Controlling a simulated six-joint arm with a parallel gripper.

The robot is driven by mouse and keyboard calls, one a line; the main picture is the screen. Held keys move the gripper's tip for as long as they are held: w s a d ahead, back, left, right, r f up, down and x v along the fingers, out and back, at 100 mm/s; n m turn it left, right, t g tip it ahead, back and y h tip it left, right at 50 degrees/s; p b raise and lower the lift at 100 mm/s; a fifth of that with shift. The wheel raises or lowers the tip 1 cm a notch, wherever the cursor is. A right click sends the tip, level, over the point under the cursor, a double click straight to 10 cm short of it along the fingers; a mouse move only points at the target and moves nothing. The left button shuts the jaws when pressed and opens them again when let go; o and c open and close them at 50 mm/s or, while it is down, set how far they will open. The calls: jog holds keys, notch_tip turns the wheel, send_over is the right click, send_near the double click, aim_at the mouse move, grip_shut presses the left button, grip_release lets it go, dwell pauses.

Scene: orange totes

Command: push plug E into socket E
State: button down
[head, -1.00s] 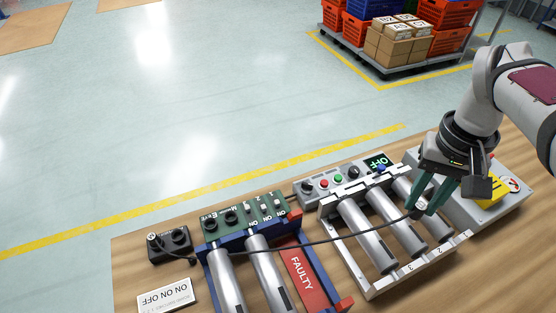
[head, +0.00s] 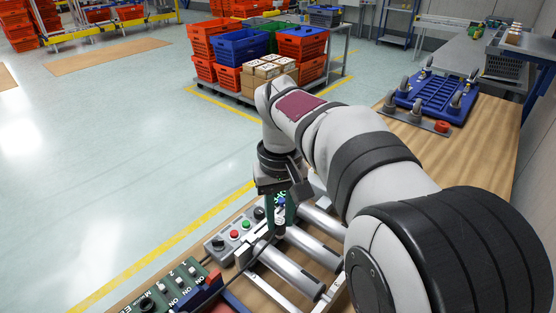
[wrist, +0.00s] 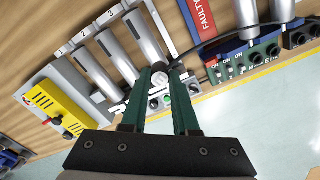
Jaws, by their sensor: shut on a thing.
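A black cable (wrist: 226,33) runs from the fingertips to the right. The green board (head: 180,287) is at lower left, apart from my gripper. In the wrist view this board (wrist: 233,66) shows round black sockets (wrist: 265,54); their letters are too small to read surely.
The grey button box (head: 222,245) with red and green buttons stands beside the rollers (head: 291,270). A black block (wrist: 300,36) lies beyond the green board. A red FAULTY plate (wrist: 202,14) and a yellow part (wrist: 54,107) flank the rollers. My arm covers the right side.

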jog(key=a+f+n, duration=0.3)
jog(key=a, duration=0.7)
jog(key=a+f+n, duration=0.2)
jog(key=a+f, duration=0.2)
jog(key=a, duration=0.6)
jog(key=shift+s+a+f+n, duration=0.8)
jog(key=shift+s+a+f, duration=0.45)
jog(key=shift+a+f, duration=1)
jog(key=shift+s+a+f+n, duration=0.8)
jog(key=shift+s+a+f, duration=0.6)
jog(key=shift+a, duration=1.5)
jog(key=shift+s+a+f+n, duration=0.8)
jog(key=shift+s+a+f, duration=0.3)
jog(key=shift+a+f, duration=1.25)
jog(key=shift+a+r, duration=0.15)
jog(key=shift+a, duration=0.1)
jog(key=shift+f, duration=0.75)
jog(key=shift+f, duration=0.25)
jog(key=c, duration=0.6)
grip_release()
